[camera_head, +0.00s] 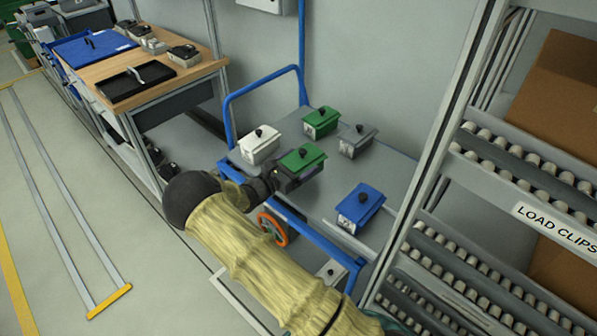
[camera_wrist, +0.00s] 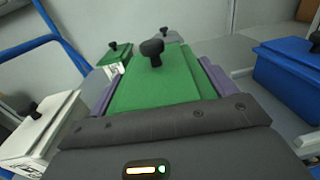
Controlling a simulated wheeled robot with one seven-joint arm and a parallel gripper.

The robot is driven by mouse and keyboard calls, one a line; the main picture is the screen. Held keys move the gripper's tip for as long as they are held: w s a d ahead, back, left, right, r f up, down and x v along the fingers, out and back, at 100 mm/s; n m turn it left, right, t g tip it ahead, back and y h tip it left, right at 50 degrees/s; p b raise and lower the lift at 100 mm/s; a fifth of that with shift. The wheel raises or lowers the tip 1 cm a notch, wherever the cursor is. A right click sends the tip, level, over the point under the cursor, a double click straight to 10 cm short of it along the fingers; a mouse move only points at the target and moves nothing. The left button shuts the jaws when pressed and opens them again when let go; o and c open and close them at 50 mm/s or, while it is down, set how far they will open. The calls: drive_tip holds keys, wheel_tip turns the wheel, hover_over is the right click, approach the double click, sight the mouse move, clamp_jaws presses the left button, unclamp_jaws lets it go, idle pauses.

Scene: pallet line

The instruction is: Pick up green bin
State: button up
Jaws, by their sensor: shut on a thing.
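A green bin (camera_head: 303,157) with a black knob on its lid is at my gripper (camera_head: 291,177), over the grey deck of a blue-framed cart. In the wrist view the same green bin (camera_wrist: 160,82) fills the middle, with purple finger pads (camera_wrist: 103,93) against its left and right sides. My gripper is shut on this bin. I cannot tell whether its base touches the deck. A second green bin (camera_head: 321,121) stands farther back on the cart and also shows in the wrist view (camera_wrist: 116,55).
A white bin (camera_head: 259,144), a grey bin (camera_head: 357,140) and a blue bin (camera_head: 360,205) stand around on the cart (camera_head: 395,172). The cart's blue handle (camera_head: 262,83) rises at the left. A roller rack (camera_head: 480,180) is at the right, a wooden workbench (camera_head: 150,75) at the left.

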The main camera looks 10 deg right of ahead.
wheel_tip(320, 180, up, 6)
drive_tip(key=shift+r, duration=0.15)
idle(0.6)
